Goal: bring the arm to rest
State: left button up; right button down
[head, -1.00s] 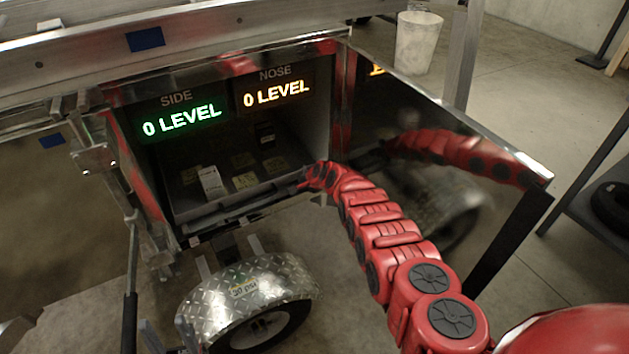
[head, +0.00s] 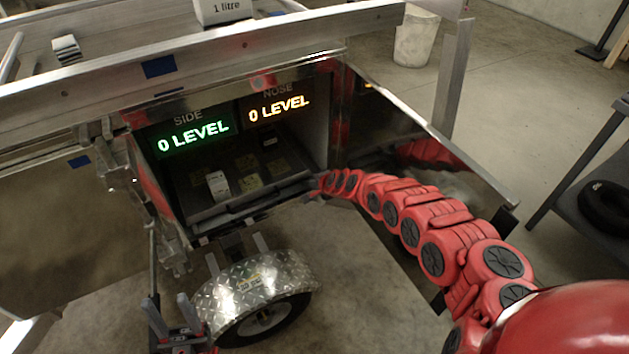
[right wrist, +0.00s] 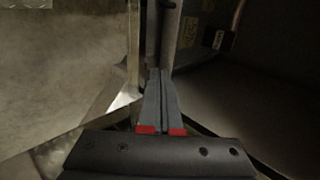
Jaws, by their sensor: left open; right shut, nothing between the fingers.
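My right arm (head: 430,230), red and jointed, reaches in from the lower right to the open compartment (head: 190,215) of the trailer. Its gripper end lies at the compartment's front right corner in the head view, too small and dark to make out there. In the right wrist view my right gripper (right wrist: 162,100) is shut, its two grey fingers together with nothing between them. Beyond them are a bar and dark panels. My left gripper (head: 172,318) is open and empty at the lower left of the head view, left of the trailer wheel.
Two displays, the SIDE display (head: 192,136) and NOSE display (head: 279,107), both read 0 LEVEL. An open shiny door (head: 470,165) stands close beside my right arm. The wheel's diamond-plate fender (head: 255,280) is below. A shelf with a black tyre (head: 606,206) stands at right.

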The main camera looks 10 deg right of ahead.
jog(key=shift+s+d+r, duration=0.1)
jog(key=shift+s+r, duration=0.05)
jog(key=shift+s, duration=0.15)
